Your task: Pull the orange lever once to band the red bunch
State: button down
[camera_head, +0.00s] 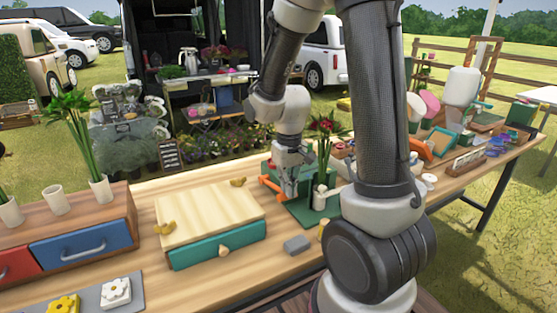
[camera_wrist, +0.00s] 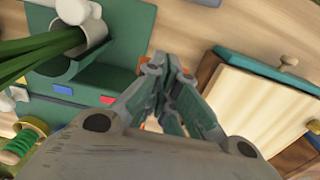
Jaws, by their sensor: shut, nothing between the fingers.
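My gripper (camera_head: 288,190) is shut and empty beside the green bander (camera_head: 303,212) on the table. In the wrist view my shut fingers (camera_wrist: 163,62) hide most of the orange lever (camera_wrist: 144,68). In the head view the lever (camera_head: 268,187) shows just left of the fingers. I cannot tell whether they touch. The red bunch (camera_head: 325,127) stands upright at the bander, its green stems going down into a white holder (camera_head: 320,198). In the wrist view the stems (camera_wrist: 40,47) enter from the left into a white ring (camera_wrist: 88,32) on the green body.
A wooden box with a teal drawer (camera_head: 220,245) stands left of the bander. A grey block (camera_head: 297,244) lies in front. A wooden unit with red and blue drawers (camera_head: 80,246) holds white vases at the left. Several containers crowd the table's right side.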

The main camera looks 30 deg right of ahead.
jog(key=shift+f, duration=0.2)
jog(key=shift+f, duration=1.45)
jog(key=shift+r, duration=0.35)
notch_tip(320, 180, up, 14)
jog(key=s, duration=0.2)
jog(key=shift+s+r, duration=0.2)
